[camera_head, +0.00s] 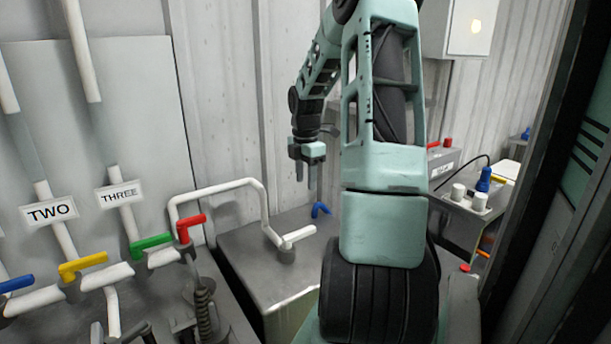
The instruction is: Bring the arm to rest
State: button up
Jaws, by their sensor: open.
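My arm rises from the lower middle of the view, bends at the top and hangs down to the left. My gripper (306,180) points down, open and empty, above a grey metal bench (262,255). Its two fingers are apart and touch nothing that I can see. A small blue forked piece (320,209) shows on the bench below and right of the fingers. My arm hides part of the bench and the wall behind it.
A white bent pipe (222,187) with a white handle (299,234) stands left of my gripper. Red (190,227), green (151,244) and yellow (84,265) valve handles sit farther left. A side table (470,207) with a blue connector (484,180) stands right; a dark frame edges the far right.

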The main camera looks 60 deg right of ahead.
jog(key=shift+r, duration=0.8)
jog(key=shift+w+a, duration=0.1)
jog(key=shift+a, duration=0.05)
jog(key=w+a+b, duration=0.1)
jog(key=w+a, duration=0.6)
jog(key=a, duration=0.7)
jog(key=a+f+m+b, duration=0.2)
jog(key=a, duration=1.9)
jog(key=s+a+f+m+b, duration=0.1)
jog(key=s+a+f, duration=0.1)
jog(key=s+a, duration=0.7)
jog(key=s+a+f+m+b, duration=0.1)
jog(key=s+a+f, duration=0.1)
jog(key=s+a, duration=0.7)
jog(key=shift+s+a+m+y, duration=0.2)
jog(key=shift+a+m+y, duration=0.1)
jog(key=shift+a, duration=0.9)
jog(key=shift+f, duration=0.1)
